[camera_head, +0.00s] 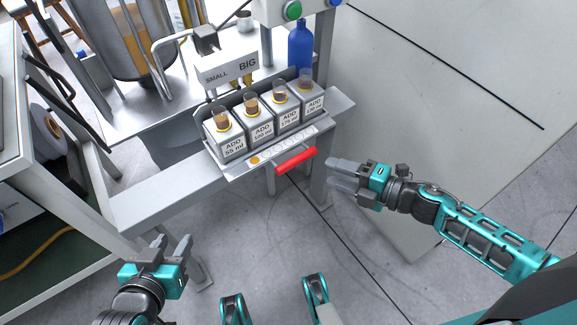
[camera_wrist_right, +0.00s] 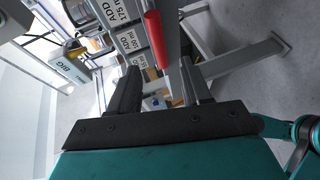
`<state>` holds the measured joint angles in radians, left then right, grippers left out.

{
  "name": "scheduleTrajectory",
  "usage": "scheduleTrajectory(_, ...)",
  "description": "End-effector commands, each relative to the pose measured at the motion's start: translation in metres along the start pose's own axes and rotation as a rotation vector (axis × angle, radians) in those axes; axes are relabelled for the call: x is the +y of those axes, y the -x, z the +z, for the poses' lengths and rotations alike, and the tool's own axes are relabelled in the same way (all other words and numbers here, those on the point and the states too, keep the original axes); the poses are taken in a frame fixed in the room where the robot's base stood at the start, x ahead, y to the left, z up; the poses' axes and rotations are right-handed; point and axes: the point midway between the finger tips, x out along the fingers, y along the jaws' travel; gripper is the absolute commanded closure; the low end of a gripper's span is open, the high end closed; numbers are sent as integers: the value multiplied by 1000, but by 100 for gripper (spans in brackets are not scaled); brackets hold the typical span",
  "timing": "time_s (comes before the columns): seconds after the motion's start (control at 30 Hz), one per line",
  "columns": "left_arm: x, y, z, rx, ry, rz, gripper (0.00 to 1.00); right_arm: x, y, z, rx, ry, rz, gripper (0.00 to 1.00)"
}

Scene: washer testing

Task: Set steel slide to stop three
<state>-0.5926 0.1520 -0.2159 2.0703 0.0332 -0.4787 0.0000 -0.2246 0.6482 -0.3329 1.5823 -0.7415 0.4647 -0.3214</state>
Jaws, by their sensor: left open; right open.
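A steel slide (camera_head: 238,172) sits at the front of the bench and carries several metal holders with cups, labelled ADD 55 ml, 100 ml, 175 ml and one less legible. Its front strip has a row of round marks, with an orange one (camera_head: 254,160) near the left end. A red handle (camera_head: 296,160) juts from the front; it also shows in the right wrist view (camera_wrist_right: 156,38). My right gripper (camera_head: 331,174) is open and empty, right of the red handle and apart from it. My left gripper (camera_head: 175,240) is open and empty, low at the left, away from the slide.
Behind the slide are a box (camera_head: 228,70) marked SMALL and BIG, a blue bottle (camera_head: 300,46) and a control box with a green button (camera_head: 292,10). A shelf unit (camera_head: 40,190) stands at the left. The floor (camera_head: 270,240) in front is clear.

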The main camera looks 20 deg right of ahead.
Motion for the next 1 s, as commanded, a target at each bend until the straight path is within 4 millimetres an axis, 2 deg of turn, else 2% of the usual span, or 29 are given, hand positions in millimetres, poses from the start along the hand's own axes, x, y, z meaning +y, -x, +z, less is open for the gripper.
scheduleTrajectory(0.17, 0, -2, 3, 1, 0, 0, 57, 2, -26, 0, 0, 2, 5, 52)
scheduleTrajectory(0.5, -1, -9, 13, 1, 0, -1, 57, 2, -96, 0, -2, 1, 5, 52)
scheduleTrajectory(0.6, -1, -10, 15, 1, 0, -1, 57, 2, -109, 0, -1, 2, 3, 52)
scheduleTrajectory(0.8, -1, -12, 17, 1, 1, -1, 57, 2, -123, 0, -2, 0, 2, 52)
scheduleTrajectory(1.0, -1, -12, 17, 1, 1, -1, 57, 3, -125, 0, -2, 0, 2, 52)
